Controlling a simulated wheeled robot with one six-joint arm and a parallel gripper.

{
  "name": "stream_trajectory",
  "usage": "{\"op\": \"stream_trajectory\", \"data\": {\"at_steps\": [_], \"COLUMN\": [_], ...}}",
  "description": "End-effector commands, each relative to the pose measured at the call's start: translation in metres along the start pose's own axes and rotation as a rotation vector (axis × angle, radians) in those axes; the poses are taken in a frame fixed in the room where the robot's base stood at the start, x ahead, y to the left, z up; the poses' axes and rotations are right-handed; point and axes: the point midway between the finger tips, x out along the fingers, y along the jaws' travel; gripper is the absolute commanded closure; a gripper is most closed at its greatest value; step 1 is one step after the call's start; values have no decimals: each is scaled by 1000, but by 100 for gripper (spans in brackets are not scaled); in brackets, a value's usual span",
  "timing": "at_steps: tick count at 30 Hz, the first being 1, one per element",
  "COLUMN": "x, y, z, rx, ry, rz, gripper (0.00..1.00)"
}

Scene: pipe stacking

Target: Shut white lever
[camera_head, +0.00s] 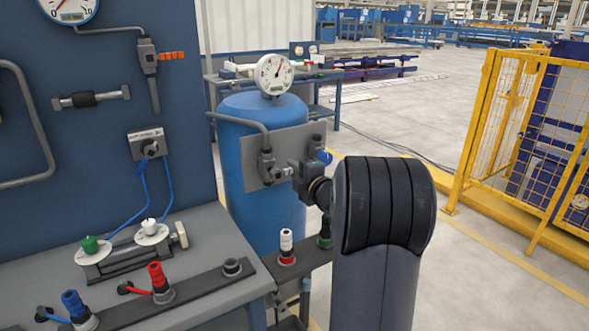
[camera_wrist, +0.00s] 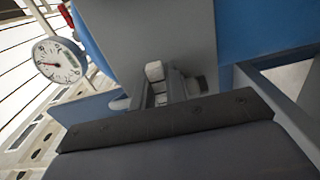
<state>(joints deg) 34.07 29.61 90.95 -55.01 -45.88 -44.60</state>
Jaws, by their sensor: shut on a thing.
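The white lever shows in the wrist view as a small pale block (camera_wrist: 154,71) at the tips of my gripper's fingers. My gripper (camera_wrist: 158,93) is shut on it, in front of a grey panel (camera_wrist: 145,25). In the head view my gripper (camera_head: 294,171) is at the valve fittings on the grey plate (camera_head: 250,160) of the blue tank (camera_head: 262,222). There the lever is mostly hidden by the gripper, and its angle cannot be told.
A round gauge (camera_head: 274,74) tops the tank. A blue knob (camera_head: 323,157) sits just right of my gripper. Below are a white-and-red fitting (camera_head: 286,246) and a workbench (camera_head: 215,232) with coloured plugs. A yellow fence (camera_head: 520,130) stands right, with open floor before it.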

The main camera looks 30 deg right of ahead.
Motion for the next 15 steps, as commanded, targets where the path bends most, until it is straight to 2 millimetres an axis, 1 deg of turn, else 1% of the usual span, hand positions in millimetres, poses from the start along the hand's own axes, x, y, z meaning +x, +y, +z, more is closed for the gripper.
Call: {"op": "stream_trajectory", "data": {"at_steps": [11,12,15], "x": [0,0,0], "y": [-2,-2,-2], "z": [0,0,0], "rx": [11,11,10], "ry": [-2,-2,-1], "rz": [-3,-3,-3], "gripper": [100,84,76]}}
